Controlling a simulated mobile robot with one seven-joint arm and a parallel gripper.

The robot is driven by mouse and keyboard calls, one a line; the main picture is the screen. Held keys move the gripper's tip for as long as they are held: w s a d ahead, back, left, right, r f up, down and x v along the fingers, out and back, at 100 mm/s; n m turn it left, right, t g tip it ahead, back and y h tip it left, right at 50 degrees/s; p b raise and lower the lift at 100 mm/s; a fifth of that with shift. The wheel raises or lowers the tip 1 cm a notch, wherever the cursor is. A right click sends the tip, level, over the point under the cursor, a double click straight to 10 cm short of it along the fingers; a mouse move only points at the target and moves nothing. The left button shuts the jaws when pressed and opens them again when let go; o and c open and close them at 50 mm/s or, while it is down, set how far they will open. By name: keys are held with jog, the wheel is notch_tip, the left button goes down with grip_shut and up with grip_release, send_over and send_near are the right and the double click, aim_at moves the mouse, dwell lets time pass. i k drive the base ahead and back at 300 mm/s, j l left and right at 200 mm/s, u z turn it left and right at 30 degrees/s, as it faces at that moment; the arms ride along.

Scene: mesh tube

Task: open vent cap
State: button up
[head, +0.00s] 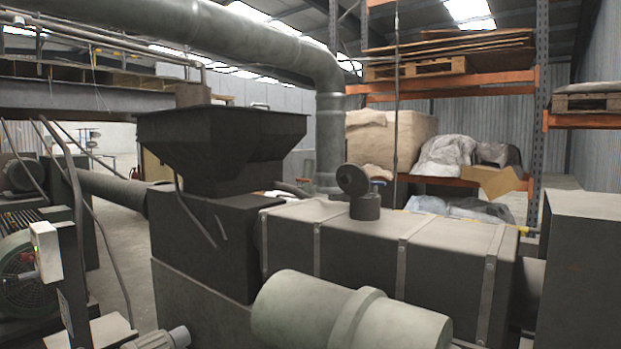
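The vent cap (352,180) is a round dark disc in the middle of the head view. It stands tilted up above and slightly left of a short dark cylindrical vent neck (365,207), seemingly joined to it at the side. The neck sits on top of a long dark grey machine housing (360,237) with lighter straps. The cap does not lie flat over the neck; the inside of the neck cannot be made out. My gripper is not in view, and nothing visible touches the cap.
A dark hopper (222,145) stands left of the housing. A large pale grey cylinder (335,312) lies in front of it. A tall grey cabinet (585,270) stands at right. Orange shelving (445,85) with pallets is behind. The air directly above the housing is mostly free.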

aim_at(351, 177)
jog(key=i+l+u, duration=0.2)
jog(key=l+u, duration=0.2)
jog(key=l, duration=0.15)
jog(key=i+l+u, duration=0.25)
jog(key=l+u, duration=0.4)
jog(key=l, duration=0.75)
